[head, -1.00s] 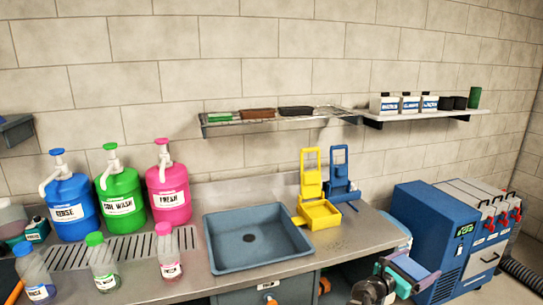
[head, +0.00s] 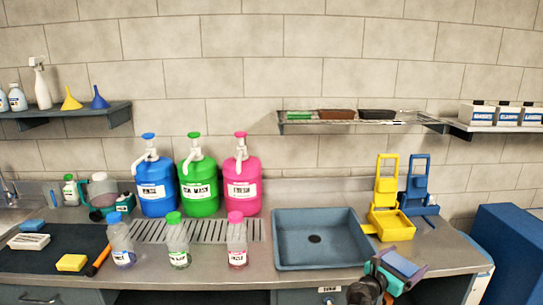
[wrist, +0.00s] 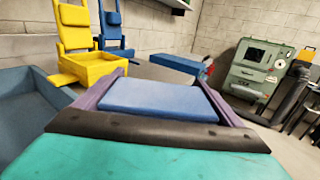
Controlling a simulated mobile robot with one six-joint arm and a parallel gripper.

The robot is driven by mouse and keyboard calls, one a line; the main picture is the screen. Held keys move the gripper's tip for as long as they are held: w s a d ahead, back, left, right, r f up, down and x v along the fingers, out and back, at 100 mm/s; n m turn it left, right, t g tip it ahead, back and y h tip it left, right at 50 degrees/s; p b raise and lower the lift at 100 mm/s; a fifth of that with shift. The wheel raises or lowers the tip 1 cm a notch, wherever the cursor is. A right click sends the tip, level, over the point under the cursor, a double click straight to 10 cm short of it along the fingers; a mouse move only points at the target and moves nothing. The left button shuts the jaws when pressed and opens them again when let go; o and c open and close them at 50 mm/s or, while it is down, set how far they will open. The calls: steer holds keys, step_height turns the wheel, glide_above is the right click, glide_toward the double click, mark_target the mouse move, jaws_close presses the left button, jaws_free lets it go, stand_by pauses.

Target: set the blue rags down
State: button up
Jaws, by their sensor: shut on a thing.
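My gripper (head: 402,268) is at the bottom right of the head view, in front of the counter's front edge. It is shut on the blue rags (head: 400,263), a flat folded blue pad. In the wrist view the blue rags (wrist: 160,97) lie between the two purple fingers, held level and clear of any surface. The underside of the rags is hidden.
A grey-blue sink basin (head: 318,262) lies left of my gripper. A yellow holder (head: 389,222) and a blue holder (head: 417,190) stand behind it. Bottles and pump jugs (head: 241,185) fill the counter's left. A dark mat (head: 60,240) holds sponges and a brush.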

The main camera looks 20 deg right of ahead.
steer(key=w+a+n+t+y, duration=0.1)
steer(key=w+a+t, duration=0.1)
steer(key=w+a, duration=0.5)
steer(key=w+a+n+t+y, duration=0.1)
steer(key=w+a+n+t, duration=0.15)
steer(key=a, duration=0.85)
steer(key=w+a+n+t+y, duration=0.1)
steer(key=w+a, duration=0.5)
steer(key=a, duration=0.4)
steer(key=w+a+n+t+y, duration=0.1)
steer(key=a+n+t+y, duration=0.15)
steer(key=a, duration=1.45)
steer(key=s+a, duration=0.2)
steer(key=a, duration=0.5)
steer(key=s+d+m+g+h, duration=0.1)
steer(key=s+d+r+m+g+h+b, duration=0.1)
steer(key=s, duration=0.1)
steer(key=shift+d+m, duration=0.15)
steer(key=shift+m, duration=0.15)
steer(key=shift+d, duration=0.1)
steer(key=shift+d, duration=0.1)
